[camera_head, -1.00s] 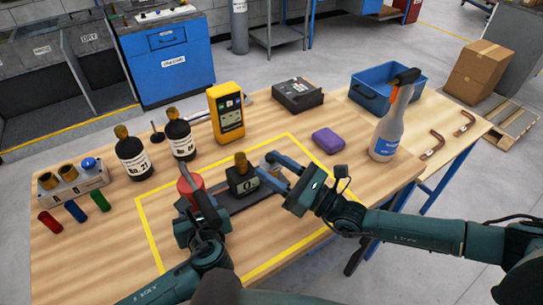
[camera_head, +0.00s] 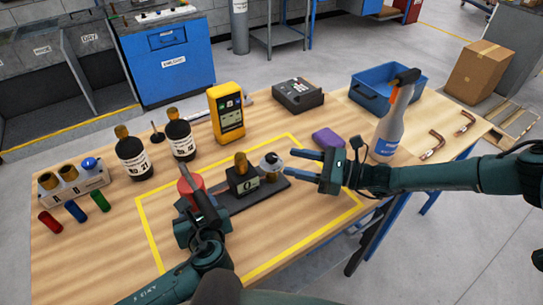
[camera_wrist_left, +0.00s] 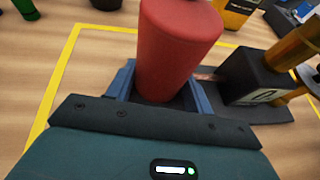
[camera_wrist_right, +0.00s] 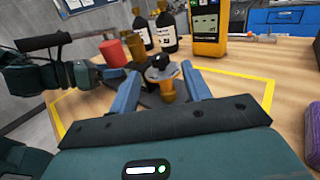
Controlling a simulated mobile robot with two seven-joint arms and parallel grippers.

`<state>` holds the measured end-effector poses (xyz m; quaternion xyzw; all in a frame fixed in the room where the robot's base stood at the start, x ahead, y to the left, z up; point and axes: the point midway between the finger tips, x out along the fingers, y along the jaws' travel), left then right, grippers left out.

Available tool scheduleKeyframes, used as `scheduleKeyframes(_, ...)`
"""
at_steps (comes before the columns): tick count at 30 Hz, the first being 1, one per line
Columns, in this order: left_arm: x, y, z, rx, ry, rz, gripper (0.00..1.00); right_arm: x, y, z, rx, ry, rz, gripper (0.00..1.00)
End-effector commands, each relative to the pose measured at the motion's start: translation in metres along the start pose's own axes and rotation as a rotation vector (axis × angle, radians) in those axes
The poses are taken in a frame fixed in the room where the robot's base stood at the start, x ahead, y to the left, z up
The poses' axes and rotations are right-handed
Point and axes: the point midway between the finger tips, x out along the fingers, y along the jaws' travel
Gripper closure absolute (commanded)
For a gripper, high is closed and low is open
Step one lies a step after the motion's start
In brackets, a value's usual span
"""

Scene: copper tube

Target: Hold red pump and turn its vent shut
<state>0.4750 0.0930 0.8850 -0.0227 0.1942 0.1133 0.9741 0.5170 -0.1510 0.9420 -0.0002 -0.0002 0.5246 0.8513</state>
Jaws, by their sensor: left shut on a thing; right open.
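The red pump body (camera_head: 189,183) stands upright on the near left of a dark base plate (camera_head: 262,193); it fills the middle of the left wrist view (camera_wrist_left: 173,50). My left gripper (camera_head: 193,198) is shut around its lower part. A black block marked 0 (camera_head: 243,184) with a brass top sits on the plate beside it. At the plate's right end is a brass fitting with a round pale disc and dark knob (camera_head: 270,163), likely the vent. It also shows in the right wrist view (camera_wrist_right: 161,70). My right gripper (camera_head: 306,165) is open and empty, its fingers pointing toward the disc.
A yellow tape frame (camera_head: 262,272) surrounds the pump. Two black bottles (camera_head: 132,155), a yellow meter (camera_head: 227,113) and a purple block (camera_head: 327,140) stand behind. A spray bottle (camera_head: 390,125) is at right, near my right forearm. The front right of the frame is clear.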

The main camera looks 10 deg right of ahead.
Motion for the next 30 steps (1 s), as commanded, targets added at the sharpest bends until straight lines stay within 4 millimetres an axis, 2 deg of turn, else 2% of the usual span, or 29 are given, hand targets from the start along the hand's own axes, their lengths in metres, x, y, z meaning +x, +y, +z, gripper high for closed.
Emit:
scheduleKeyframes(1,0.000,0.001,0.000,0.004,-0.001,0.003,1.00,0.012,0.001,0.000,0.001,-0.001,0.003,0.52)
scheduleKeyframes(6,0.001,0.001,0.000,0.004,-0.001,0.004,1.00,0.043,0.001,0.000,0.001,-0.001,0.002,0.52)
scheduleKeyframes(12,0.001,0.001,0.000,0.005,-0.002,0.004,1.00,0.063,0.000,-0.001,0.000,0.001,0.000,0.52)
scheduleKeyframes(23,0.001,0.002,0.000,0.006,-0.002,0.005,1.00,0.067,0.000,0.000,0.001,0.000,-0.001,0.52)
scheduleKeyframes(30,0.001,0.002,0.000,0.006,-0.003,0.005,1.00,0.067,0.000,0.000,0.001,0.000,-0.001,0.72)
